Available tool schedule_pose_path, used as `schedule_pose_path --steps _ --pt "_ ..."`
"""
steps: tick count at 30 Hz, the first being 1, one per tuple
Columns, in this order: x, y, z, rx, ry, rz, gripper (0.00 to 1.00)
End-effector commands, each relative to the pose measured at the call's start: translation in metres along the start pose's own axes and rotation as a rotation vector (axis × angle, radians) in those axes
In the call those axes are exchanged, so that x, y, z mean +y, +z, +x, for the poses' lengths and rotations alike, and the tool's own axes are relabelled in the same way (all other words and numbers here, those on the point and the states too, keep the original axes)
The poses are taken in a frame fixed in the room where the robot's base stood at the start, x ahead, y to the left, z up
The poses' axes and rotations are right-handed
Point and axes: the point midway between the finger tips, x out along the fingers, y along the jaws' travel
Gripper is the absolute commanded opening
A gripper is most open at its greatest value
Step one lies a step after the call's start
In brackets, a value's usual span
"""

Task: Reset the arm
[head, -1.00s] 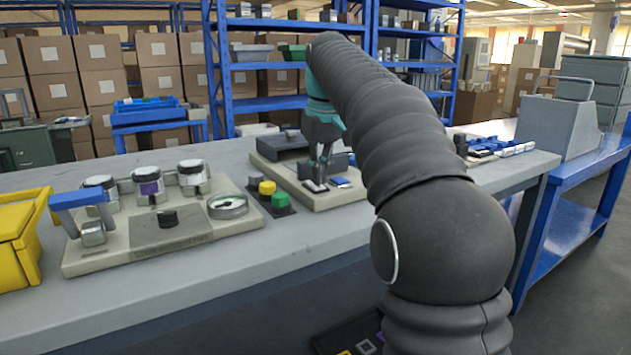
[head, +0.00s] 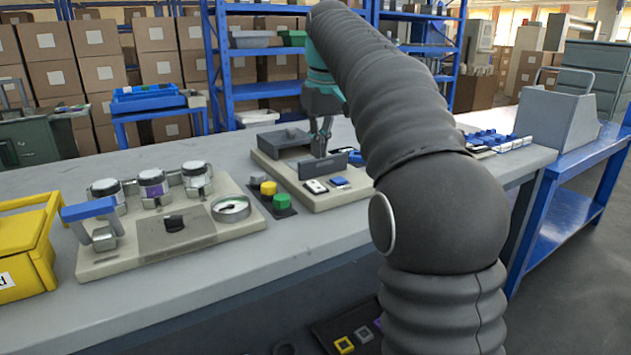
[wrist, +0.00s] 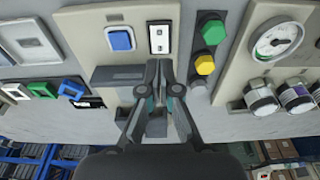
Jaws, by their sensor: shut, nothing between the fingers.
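My gripper (head: 320,152) hangs fingers-down above the cream switch panel (head: 325,201) in the head view. Its fingertips are together with nothing between them. In the wrist view my gripper (wrist: 160,65) is also shut, with its tips just below the white rocker switch (wrist: 159,39) in the picture. The blue rocker switch (wrist: 120,39) is to the left of it. The switches also show in the head view, the white one (head: 315,186) and the blue one (head: 338,181). The fingers appear apart from both switches.
A button block with a yellow button (head: 268,188) and a green button (head: 281,201) stands left of the panel. A board with several jars and a gauge (head: 231,207) is farther left. A yellow bin (head: 25,255) sits at the far left. Grey bench top (head: 190,285) is clear in front.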

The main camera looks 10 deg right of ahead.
Motion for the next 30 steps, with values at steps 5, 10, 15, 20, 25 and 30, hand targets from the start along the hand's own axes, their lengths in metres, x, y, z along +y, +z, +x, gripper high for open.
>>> schedule_pose_path --steps 5,10,15,20,25,30 --pt "0.000 0.000 -0.002 -0.001 -0.001 0.000 0.00" --pt "0.000 0.001 -0.002 0.000 0.000 0.001 0.00" --pt "-0.006 0.018 -0.005 0.020 0.009 0.021 0.00" --pt "-0.019 0.055 -0.002 0.062 0.028 0.064 0.00" --pt "-0.034 0.102 0.010 0.115 0.049 0.114 0.00" --pt "-0.049 0.152 0.032 0.169 0.066 0.160 0.00"
